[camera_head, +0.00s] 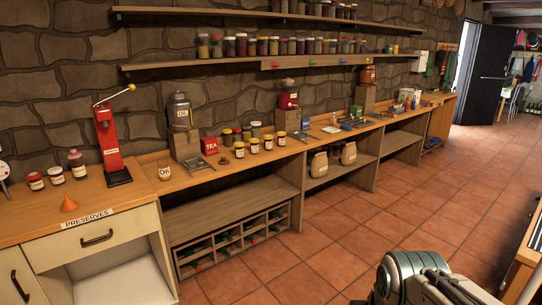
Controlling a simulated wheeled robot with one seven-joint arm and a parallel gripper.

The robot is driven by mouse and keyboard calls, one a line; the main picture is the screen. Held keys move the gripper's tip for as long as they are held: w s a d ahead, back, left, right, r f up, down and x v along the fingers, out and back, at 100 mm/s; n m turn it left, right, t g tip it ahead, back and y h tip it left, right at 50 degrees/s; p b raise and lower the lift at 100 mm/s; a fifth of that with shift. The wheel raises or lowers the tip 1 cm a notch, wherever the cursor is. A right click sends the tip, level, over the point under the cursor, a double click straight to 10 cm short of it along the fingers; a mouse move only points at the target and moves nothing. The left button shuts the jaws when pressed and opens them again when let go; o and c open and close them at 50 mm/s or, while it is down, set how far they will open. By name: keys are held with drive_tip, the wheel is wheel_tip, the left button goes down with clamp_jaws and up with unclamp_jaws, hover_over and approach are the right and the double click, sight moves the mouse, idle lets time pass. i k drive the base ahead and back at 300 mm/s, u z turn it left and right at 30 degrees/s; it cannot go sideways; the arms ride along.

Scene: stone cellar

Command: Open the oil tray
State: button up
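No tray marked as an oil tray can be made out from here. Part of my arm shows at the bottom right, well away from the counter. My gripper is not in view.
A drawer labelled PRESERVES (97,239) with a dark handle is at the left, shut. A low bottle rack (232,243) stands below. The tiled floor (400,215) is clear.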

sight(198, 164)
drive_tip(key=u, duration=0.2)
drive_tip(key=i, duration=1.8)
drive_tip(key=u, duration=0.8)
drive_tip(key=i, duration=1.6)
drive_tip(key=u, duration=0.35)
